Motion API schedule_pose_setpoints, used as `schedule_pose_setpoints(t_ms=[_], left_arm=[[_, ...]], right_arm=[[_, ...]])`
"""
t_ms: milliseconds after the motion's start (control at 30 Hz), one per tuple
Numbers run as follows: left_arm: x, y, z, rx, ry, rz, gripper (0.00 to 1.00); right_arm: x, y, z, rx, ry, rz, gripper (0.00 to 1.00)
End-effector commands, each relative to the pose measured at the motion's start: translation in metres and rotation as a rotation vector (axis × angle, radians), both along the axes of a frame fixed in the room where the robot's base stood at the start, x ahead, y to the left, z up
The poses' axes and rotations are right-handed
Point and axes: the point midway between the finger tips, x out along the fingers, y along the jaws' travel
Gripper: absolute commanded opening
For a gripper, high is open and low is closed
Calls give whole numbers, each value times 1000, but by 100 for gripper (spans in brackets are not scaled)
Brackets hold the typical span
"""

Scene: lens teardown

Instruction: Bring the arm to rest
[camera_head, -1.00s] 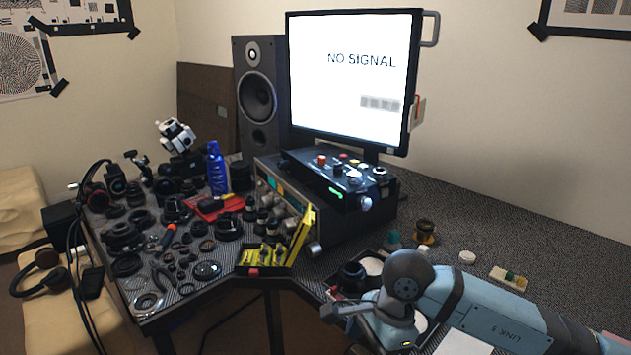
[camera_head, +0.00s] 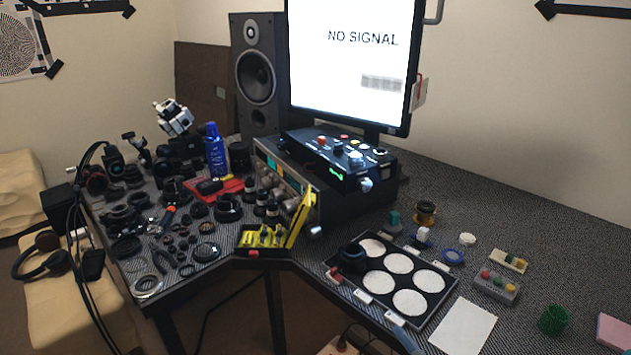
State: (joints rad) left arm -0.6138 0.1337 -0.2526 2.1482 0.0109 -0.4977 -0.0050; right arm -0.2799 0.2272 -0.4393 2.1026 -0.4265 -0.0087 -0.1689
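Neither of my grippers is in view. A small blue-grey piece shows at the bottom edge below the tray; I cannot tell what it is. The black tray (camera_head: 376,295) on the right part of the desk is uncovered. It has several round white pads (camera_head: 410,303). A black lens part (camera_head: 352,256) sits in its far left place, with a small red piece (camera_head: 334,270) beside it.
A white sheet (camera_head: 465,326), a button box (camera_head: 497,287), a green cup (camera_head: 553,320) and a pink block (camera_head: 615,333) lie right of the tray. A yellow-lidded case (camera_head: 300,218) is open left of it. Lens parts crowd the left desk. The monitor (camera_head: 350,65) stands behind.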

Motion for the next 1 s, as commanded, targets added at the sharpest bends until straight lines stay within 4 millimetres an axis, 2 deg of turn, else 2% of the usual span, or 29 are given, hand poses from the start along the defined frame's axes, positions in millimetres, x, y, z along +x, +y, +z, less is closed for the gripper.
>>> schedule_pose_setpoints(t_ms=[33, 100, 200, 400, 500, 767, 1000], left_arm=[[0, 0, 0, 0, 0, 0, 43], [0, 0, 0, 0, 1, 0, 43], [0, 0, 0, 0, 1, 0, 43], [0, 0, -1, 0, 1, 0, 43], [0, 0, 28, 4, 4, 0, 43], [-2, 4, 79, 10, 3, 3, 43], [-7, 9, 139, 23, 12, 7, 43]], right_arm=[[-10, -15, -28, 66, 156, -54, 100], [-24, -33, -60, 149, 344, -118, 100], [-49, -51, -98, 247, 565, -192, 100], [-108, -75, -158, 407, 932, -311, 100], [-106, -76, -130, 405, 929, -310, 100], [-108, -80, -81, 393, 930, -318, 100], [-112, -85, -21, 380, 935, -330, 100]])
